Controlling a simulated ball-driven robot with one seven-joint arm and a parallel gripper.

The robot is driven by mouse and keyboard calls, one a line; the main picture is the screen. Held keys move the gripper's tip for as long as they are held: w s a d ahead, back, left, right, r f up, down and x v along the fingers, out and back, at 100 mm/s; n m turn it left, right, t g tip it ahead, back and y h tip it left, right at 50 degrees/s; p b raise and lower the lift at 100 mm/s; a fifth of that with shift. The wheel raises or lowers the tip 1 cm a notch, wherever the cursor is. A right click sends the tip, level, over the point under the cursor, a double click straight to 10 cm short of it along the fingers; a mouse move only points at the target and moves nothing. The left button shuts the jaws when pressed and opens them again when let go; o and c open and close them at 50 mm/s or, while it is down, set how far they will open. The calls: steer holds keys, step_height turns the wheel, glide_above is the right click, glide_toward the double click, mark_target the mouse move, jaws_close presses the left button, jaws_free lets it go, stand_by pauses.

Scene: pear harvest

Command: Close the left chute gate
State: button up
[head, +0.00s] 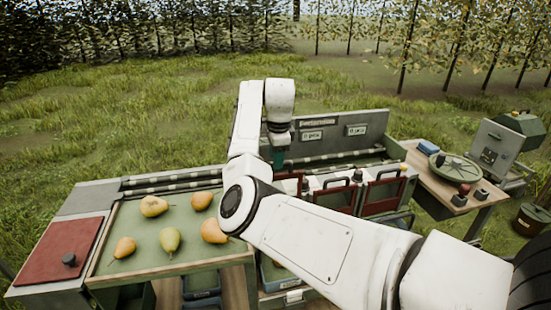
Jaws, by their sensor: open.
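The chute unit stands right of the middle in the head view, with dark red gate panels along its front. The leftmost red panel (291,186) is partly hidden behind my arm. A middle red-edged panel (336,199) and a right red panel (385,194) show more clearly, with black handles near their tops. I cannot tell which panel is the left gate or how far it is open. My gripper (278,158) points down above and behind the leftmost panel. It looks empty; its fingertips are small and partly hidden, and I cannot tell whether they touch anything.
A green sorting tray (130,220) holds several pears at the left, beside a red board (62,250). A side table at the right carries a round green scale (455,167) and a red knob (464,190).

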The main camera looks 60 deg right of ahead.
steer(key=shift+d+f, duration=0.15)
steer(key=shift+f, duration=0.7)
jaws_close()
steer(key=shift+f, duration=0.1)
